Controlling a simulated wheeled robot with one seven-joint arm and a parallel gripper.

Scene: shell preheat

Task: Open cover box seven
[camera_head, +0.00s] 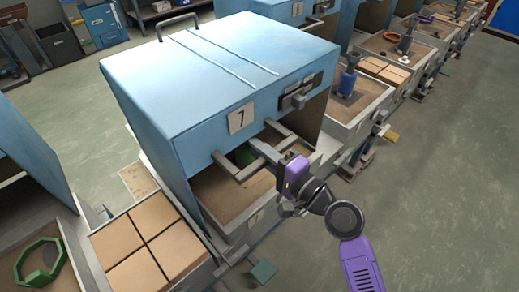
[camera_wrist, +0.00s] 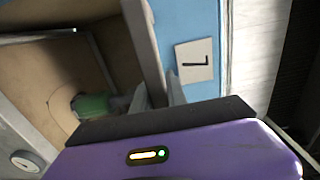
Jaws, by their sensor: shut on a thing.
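Cover box seven is a light blue box cover (camera_head: 215,75) with a "7" plate (camera_head: 241,117) on its front; the plate also shows in the wrist view (camera_wrist: 194,61). A grey U-shaped handle (camera_head: 244,173) sticks out below the plate, and its bar also shows in the wrist view (camera_wrist: 144,45). My gripper (camera_head: 272,158) is shut on this handle, near the bar's middle. Its fingertips (camera_wrist: 158,96) show beside the bar in the wrist view. Below the front panel, the brown inside of the box and a green thing (camera_wrist: 92,106) show. I cannot tell whether the cover is lifted.
Tan blocks (camera_head: 148,242) lie in a tray left of the box, with a green ring (camera_head: 40,262) farther left. Tan blocks (camera_head: 384,71) and a blue tool (camera_head: 347,82) stand to the right. The floor (camera_head: 445,190) at the right is clear. A round gauge (camera_wrist: 26,161) shows in the wrist view.

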